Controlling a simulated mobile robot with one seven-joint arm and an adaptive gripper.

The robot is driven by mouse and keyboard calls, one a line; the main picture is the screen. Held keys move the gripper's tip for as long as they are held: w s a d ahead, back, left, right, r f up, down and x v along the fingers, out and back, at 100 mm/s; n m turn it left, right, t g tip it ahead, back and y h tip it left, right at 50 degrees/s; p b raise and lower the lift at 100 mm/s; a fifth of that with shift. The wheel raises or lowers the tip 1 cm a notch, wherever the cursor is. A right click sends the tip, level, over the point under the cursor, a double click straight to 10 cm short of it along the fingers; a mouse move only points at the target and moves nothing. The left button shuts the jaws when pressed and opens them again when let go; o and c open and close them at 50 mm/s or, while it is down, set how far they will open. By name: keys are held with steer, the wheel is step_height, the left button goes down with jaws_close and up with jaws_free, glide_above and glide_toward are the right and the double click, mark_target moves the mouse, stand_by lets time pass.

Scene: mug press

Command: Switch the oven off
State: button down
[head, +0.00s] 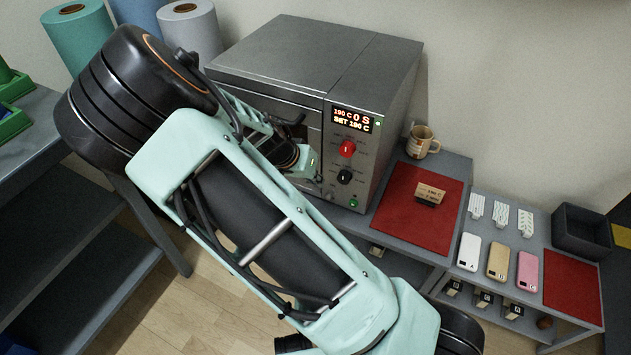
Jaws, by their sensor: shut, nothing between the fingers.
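The grey oven (290,55) stands on a bench against the wall, with its control panel on the right of its front. The lit display (352,119) reads 190 C, 0 S and SET 190 C. Below it are a red knob (347,148), a black knob (344,177) and a small green button or lamp (353,202). My gripper (319,181) is shut and empty in front of the oven, just left of the black knob. Contact with the panel cannot be told. My arm hides most of the oven door and the panel's lower left.
A mug (420,141) stands right of the oven, behind a red mat (405,218) bearing a small labelled block (430,194). Farther right are several phone-like items (498,261) and a dark bin (581,230). Large rolls (190,30) stand at the back left.

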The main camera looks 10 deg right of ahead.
mark_target(326, 196)
steer(key=b+x, duration=0.1)
steer(key=x, duration=0.5)
steer(key=shift+w+d+f+b, duration=0.1)
steer(key=shift+d+f+b, duration=0.05)
steer(key=shift+f+b, duration=0.2)
steer(key=shift+s+a+f+p, duration=0.4)
steer(key=shift+s+f+p, duration=0.05)
steer(key=shift+s+f, duration=0.1)
stand_by(1.1)
steer(key=shift+s+a+f, duration=0.25)
steer(key=shift+s+f, duration=0.05)
steer(key=shift+f, duration=0.25)
stand_by(0.4)
steer(key=shift+r+p, duration=0.85)
